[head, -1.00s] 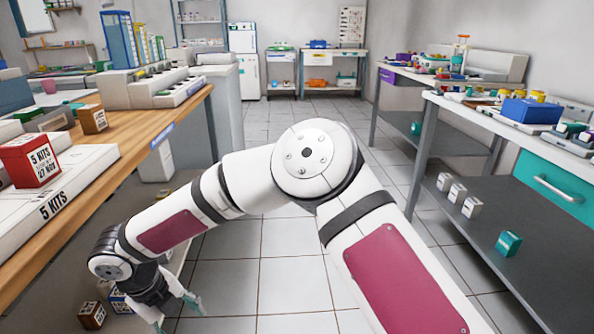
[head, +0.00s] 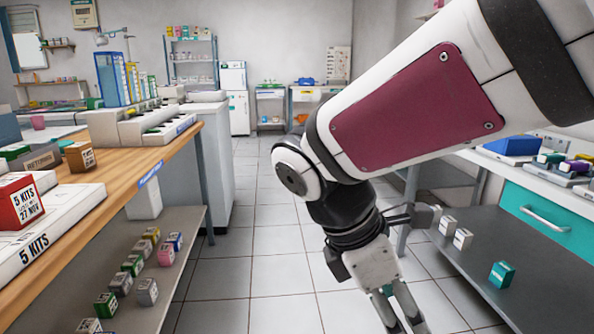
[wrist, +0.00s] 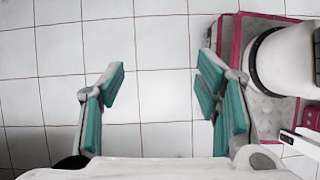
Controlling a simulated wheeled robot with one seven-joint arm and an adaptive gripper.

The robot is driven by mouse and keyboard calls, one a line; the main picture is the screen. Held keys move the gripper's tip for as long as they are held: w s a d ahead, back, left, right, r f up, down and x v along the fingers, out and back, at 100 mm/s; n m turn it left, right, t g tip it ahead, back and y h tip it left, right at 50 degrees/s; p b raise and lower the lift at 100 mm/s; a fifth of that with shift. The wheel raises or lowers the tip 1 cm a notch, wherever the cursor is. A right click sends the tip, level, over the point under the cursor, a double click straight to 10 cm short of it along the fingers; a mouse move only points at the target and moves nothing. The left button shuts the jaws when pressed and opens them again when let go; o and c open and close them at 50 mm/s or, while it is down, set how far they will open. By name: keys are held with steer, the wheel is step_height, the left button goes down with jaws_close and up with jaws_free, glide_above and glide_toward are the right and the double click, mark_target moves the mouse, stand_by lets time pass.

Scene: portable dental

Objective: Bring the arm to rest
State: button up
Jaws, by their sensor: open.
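My gripper (head: 402,312) hangs fingers-down over the tiled floor in the aisle, at the lower right of the head view. In the wrist view my gripper (wrist: 162,95) shows its two teal-padded fingers wide apart, with only pale floor tiles between them. It holds nothing and touches nothing that I can see. My arm crosses the upper right of the head view and hides part of the right-hand bench.
On the left is a wooden counter (head: 112,168) with a red kit box (head: 20,203), above a shelf (head: 165,262) of small boxes. On the right, a grey lower shelf (head: 535,262) holds white boxes and a teal box (head: 502,274). The tiled aisle (head: 270,245) is clear.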

steer(key=s+d+m+y, duration=0.3)
steer(key=s+m, duration=0.6)
steer(key=m, duration=0.1)
steer(key=s+d+m+y, duration=0.3)
steer(key=s+m, duration=0.6)
steer(key=s, duration=0.1)
step_height(320, 180, up, 37)
steer(key=t+p, duration=0.3)
steer(key=p, duration=3.2)
steer(key=shift+w+t+p, duration=0.25)
steer(key=shift+t+p, duration=0.1)
steer(key=shift+t, duration=0.05)
